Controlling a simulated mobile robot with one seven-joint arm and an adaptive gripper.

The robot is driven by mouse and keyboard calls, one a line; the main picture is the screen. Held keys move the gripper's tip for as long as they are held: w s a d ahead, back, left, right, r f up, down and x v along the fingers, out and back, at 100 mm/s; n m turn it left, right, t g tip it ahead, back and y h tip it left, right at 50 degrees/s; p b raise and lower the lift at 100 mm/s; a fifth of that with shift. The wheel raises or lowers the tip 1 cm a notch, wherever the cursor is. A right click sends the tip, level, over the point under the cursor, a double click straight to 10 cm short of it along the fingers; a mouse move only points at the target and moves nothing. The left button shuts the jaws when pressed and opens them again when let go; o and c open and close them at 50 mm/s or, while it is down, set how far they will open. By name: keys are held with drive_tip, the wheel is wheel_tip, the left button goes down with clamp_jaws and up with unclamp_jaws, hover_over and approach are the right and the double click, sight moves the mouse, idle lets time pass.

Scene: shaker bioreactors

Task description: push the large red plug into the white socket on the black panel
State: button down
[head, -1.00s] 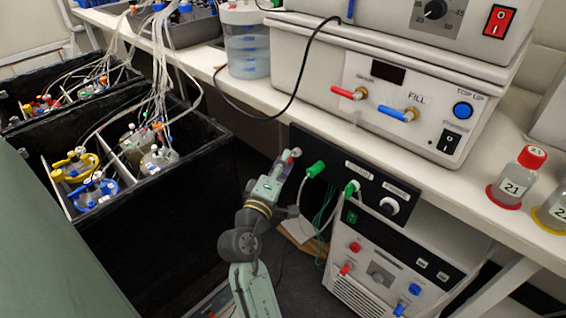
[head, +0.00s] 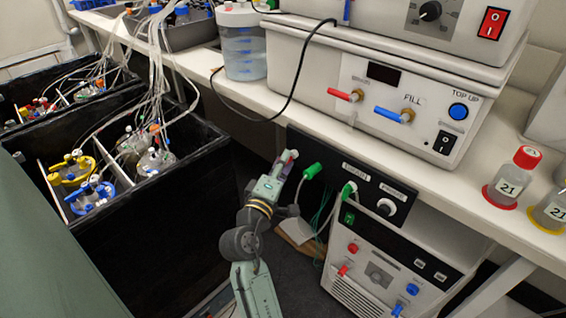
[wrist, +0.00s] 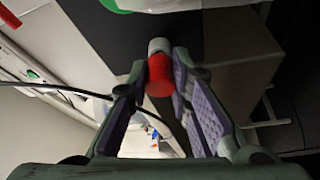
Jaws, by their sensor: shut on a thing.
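The large red plug (wrist: 160,76) is between the fingertips of my gripper (wrist: 160,72) in the wrist view, and the gripper is shut on it. A white round piece (wrist: 159,46) touches the plug's far end, in front of the black panel (wrist: 215,35); I cannot tell whether it is the socket, or how deep the plug sits. In the head view my gripper (head: 285,163) is at the left end of the black panel (head: 330,160). The plug's tip is small there, and the fingers partly hide it.
Two green plugs (head: 312,170) (head: 349,188) and a white knob (head: 387,207) are on the panel to the right. A white control box (head: 385,265) stands below. The bench (head: 420,178) overhangs the panel. A black tank (head: 150,235) stands to the left.

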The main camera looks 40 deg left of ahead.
drive_tip(key=shift+w, duration=0.4)
idle(0.4)
drive_tip(key=c, duration=1.4)
unclamp_jaws()
drive_tip(key=v, duration=1.2)
